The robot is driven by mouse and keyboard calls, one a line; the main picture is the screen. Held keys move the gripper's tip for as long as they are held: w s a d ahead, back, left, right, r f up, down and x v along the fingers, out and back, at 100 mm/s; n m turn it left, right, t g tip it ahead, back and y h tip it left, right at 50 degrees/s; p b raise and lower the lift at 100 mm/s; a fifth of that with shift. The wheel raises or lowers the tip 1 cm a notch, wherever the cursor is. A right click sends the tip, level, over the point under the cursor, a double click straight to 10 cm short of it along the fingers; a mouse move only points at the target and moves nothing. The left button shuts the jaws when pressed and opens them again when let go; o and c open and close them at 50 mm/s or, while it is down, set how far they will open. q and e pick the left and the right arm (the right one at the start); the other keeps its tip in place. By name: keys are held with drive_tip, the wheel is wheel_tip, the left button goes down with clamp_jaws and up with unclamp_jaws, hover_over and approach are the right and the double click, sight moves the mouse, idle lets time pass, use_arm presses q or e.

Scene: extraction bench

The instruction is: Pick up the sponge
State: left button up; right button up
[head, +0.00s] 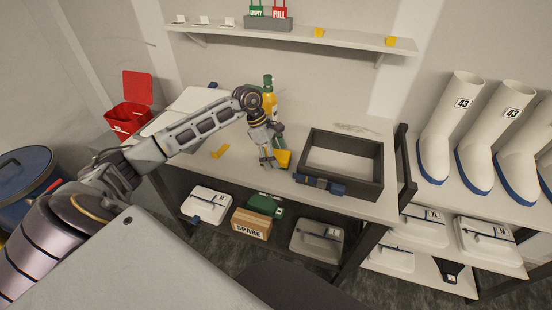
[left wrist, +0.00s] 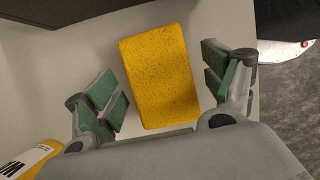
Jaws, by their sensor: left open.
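The yellow sponge (head: 284,159) lies on the bench top, left of the black open tray; in the left wrist view the sponge (left wrist: 160,75) shows as a speckled block, slightly tilted. My left gripper (head: 270,161) reaches down beside the sponge and partly covers it in the head view. In the left wrist view the open left gripper (left wrist: 165,88) has its green-padded fingers on either side of the sponge, with gaps between pads and sponge. It holds nothing. My right gripper is not in view.
The black tray (head: 312,164) stands just right of the sponge, with a dark blue item (head: 320,184) at its front edge. The bench's front edge is close.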

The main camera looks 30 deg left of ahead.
sight(276, 155)
use_arm(q)
drive_tip(key=shift+d+f, duration=0.15)
drive_tip(key=shift+f, duration=0.1)
drive_tip(key=shift+f+b, duration=0.25)
drive_tip(key=shift+b, duration=0.15)
idle(0.9)
drive_tip(key=c, duration=1)
drive_tip(key=shift+c, duration=0.2)
drive_tip(key=shift+r+p, duration=0.35)
drive_tip(key=shift+p, duration=0.1)
wheel_tip(276, 155, up, 10)
drive_tip(key=shift+f, duration=0.1)
idle(0.5)
